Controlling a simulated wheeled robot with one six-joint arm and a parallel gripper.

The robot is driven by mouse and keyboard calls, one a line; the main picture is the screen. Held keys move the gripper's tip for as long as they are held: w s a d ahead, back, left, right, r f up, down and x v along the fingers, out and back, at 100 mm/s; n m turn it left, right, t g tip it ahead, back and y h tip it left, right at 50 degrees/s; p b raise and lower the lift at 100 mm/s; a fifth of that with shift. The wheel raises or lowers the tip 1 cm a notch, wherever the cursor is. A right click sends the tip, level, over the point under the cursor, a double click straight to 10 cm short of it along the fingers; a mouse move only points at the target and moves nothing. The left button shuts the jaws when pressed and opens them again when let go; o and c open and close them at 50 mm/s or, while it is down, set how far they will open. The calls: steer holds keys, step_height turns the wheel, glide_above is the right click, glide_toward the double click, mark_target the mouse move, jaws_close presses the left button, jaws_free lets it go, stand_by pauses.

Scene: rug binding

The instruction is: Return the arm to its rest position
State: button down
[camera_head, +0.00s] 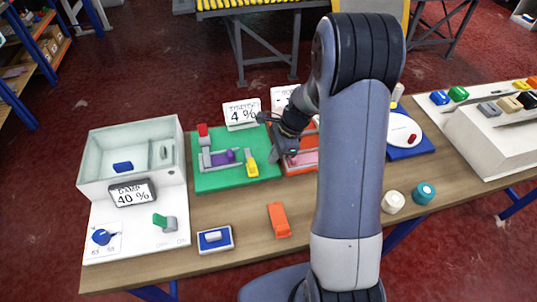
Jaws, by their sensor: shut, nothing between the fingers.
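My arm rises through the right middle of the head view and bends down to my gripper (281,152). My gripper is over the area between the green board (215,182) and the orange-red board (308,136). Its fingers are small and dark here, and they are shut with nothing held. My arm hides part of the orange-red board and the table behind it. I cannot tell whether the fingertips touch anything.
The wooden table (250,238) holds a pale open box (95,170) with a "40 %" display (132,192), an orange block (279,220), a blue-and-white block (215,239), a cream roll (392,202) and a teal roll (424,193). Bare wood lies at the front.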

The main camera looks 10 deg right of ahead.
steer(key=b+v, duration=0.1)
steer(key=v, duration=0.9)
steer(key=shift+d, duration=0.1)
steer(key=p+x, duration=0.1)
steer(key=x, duration=0.9)
steer(key=shift+a, duration=1.85)
steer(key=shift+r, duration=0.1)
